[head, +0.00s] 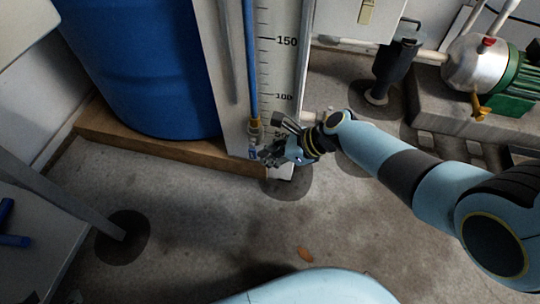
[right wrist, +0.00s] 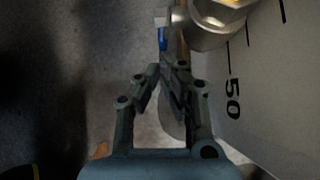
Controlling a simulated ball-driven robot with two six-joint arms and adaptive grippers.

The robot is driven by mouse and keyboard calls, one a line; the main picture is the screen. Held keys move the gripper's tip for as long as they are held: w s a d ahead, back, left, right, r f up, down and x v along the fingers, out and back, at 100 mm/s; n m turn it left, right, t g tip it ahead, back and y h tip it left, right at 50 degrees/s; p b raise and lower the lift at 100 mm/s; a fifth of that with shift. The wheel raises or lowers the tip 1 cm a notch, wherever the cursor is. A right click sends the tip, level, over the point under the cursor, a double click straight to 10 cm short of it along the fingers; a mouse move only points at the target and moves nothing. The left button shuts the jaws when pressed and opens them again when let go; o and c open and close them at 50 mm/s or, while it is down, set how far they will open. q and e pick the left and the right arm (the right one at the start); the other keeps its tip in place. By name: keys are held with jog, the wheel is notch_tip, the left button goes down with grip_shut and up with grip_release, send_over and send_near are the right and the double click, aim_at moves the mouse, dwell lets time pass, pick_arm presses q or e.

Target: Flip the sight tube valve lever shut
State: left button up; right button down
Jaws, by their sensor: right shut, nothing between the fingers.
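The sight tube (head: 251,70) runs down the white scale board, filled blue, to a brass valve fitting (head: 255,128) at its foot. A small blue piece (head: 253,153), which looks like the valve lever, shows just below the fitting. My right gripper (head: 268,155) is shut and empty, close to the right of the blue piece in the head view. In the right wrist view, the blue piece (right wrist: 162,38) lies just beyond the fingertips (right wrist: 162,72), partly hidden by the metal fitting (right wrist: 217,20). I cannot tell whether they touch. My left gripper is not in view.
A large blue barrel (head: 140,65) stands on a wooden plinth (head: 160,148) left of the scale board (head: 275,75). A pump (head: 480,65) with a green motor is at the upper right. A grey table (head: 35,235) stands at lower left. The concrete floor between is mostly clear.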

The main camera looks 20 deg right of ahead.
jog(key=shift+a, duration=0.1)
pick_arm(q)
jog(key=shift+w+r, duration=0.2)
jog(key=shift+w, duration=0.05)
pick_arm(e)
jog(key=shift+w+a+f, duration=0.1)
jog(key=shift+f, duration=0.1)
jog(key=shift+a, duration=0.1)
jog(key=shift+x, duration=0.95)
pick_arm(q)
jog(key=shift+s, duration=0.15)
pick_arm(e)
jog(key=shift+w+a+r, duration=0.1)
jog(key=shift+w+a, duration=0.05)
jog(key=shift+w, duration=0.05)
